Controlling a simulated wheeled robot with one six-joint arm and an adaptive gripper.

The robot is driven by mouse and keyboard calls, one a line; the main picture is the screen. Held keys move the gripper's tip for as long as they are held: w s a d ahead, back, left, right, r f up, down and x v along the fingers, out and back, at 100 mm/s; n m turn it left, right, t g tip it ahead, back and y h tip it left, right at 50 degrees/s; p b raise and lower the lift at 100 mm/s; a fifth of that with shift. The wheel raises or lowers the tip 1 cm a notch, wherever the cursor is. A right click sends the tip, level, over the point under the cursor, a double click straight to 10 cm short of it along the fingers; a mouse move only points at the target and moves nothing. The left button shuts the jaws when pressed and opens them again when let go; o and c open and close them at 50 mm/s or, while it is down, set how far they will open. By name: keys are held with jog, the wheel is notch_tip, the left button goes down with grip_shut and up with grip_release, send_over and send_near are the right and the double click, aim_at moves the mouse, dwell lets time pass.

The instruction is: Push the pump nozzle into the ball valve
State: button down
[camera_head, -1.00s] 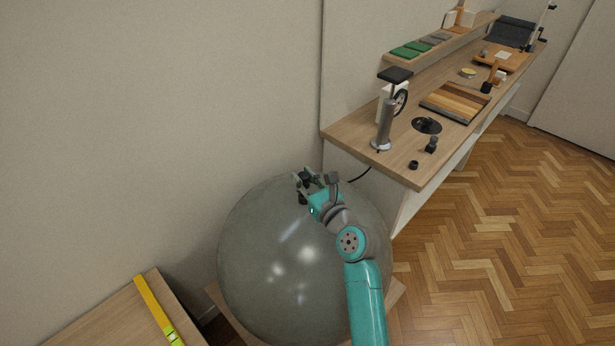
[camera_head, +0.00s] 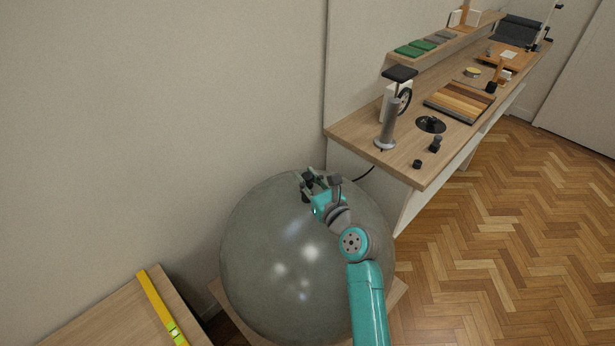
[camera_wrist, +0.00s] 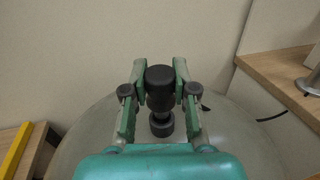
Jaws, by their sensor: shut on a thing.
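The large grey-green ball (camera_head: 265,265) fills the lower middle of the head view, and its top curve shows in the wrist view (camera_wrist: 90,135). My gripper (camera_head: 307,180) is at the upper part of the ball. In the wrist view my gripper (camera_wrist: 160,82) is shut on a black cylindrical piece, the pump nozzle (camera_wrist: 160,78), which stands between its green fingers. A smaller black round part (camera_wrist: 162,124) shows just below it against the ball. I cannot tell whether this is the valve or part of the nozzle, or how deep any insertion is.
A wooden bench (camera_head: 350,130) stands behind and right, with a grey pump (camera_head: 389,125) near its corner. A black hose (camera_head: 364,174) runs from the bench side towards the ball. A low wooden table (camera_head: 100,320) with a yellow level (camera_head: 160,305) is at left.

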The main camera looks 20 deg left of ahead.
jog(key=shift+f, duration=1.2)
jog(key=c, duration=0.8)
grip_release()
jog(key=shift+c, duration=0.2)
jog(key=shift+s+d, duration=0.1)
jog(key=v, duration=1.1)
jog(key=shift+s+d, duration=0.25)
jog(key=shift+d, duration=0.05)
